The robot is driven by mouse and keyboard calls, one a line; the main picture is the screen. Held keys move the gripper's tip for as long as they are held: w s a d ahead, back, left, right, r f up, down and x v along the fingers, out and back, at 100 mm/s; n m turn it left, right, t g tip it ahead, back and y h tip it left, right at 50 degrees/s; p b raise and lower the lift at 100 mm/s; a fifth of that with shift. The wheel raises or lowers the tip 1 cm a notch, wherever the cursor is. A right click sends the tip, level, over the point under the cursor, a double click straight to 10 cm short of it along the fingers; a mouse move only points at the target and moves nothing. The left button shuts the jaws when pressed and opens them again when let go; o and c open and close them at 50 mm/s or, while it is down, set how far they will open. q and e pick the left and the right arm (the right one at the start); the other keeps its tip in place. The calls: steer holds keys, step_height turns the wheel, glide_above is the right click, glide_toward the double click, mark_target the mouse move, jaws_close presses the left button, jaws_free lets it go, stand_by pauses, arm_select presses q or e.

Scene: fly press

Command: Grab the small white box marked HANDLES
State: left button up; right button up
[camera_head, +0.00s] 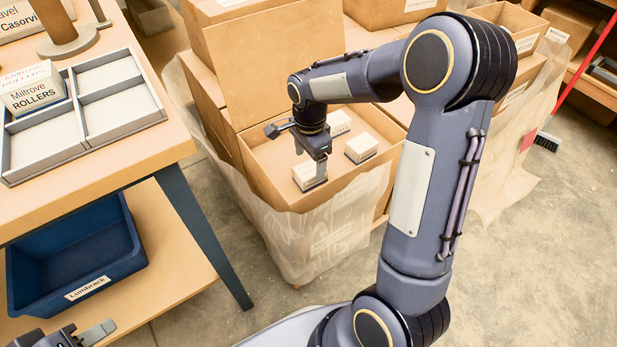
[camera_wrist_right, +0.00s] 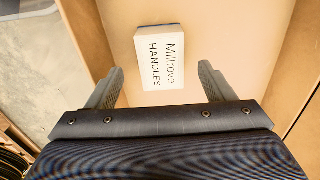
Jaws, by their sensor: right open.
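The small white box marked Miltrove HANDLES (camera_wrist_right: 160,57) lies in the right wrist view on the tan carton floor, just ahead of the fingertips and a little left of the middle. My right gripper (camera_wrist_right: 161,88) is open and empty, its fingers spread wider than the box's short side. In the head view my right gripper (camera_head: 298,150) hangs pointing down over the open carton (camera_head: 257,158). Small white boxes sit there at the front (camera_head: 307,177), right (camera_head: 361,148) and back (camera_head: 338,122); their labels are unreadable there. My left gripper (camera_head: 75,336) is partly cut off at the lower left.
Carton walls and raised flaps (camera_head: 265,65) surround the small boxes. A table at left holds a grey divided tray (camera_head: 120,125) with a ROLLERS box (camera_head: 35,92). A blue bin (camera_head: 80,258) stands on its lower shelf. Bare floor (camera_head: 540,250) lies at right.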

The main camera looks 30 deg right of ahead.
mark_target(310, 168)
step_height(310, 168, down, 4)
steer(key=shift+w+d+f+b, duration=0.1)
steer(key=shift+f+b, duration=0.1)
steer(key=shift+b, duration=0.75)
steer(key=shift+r, duration=0.1)
steer(key=c, duration=1.2)
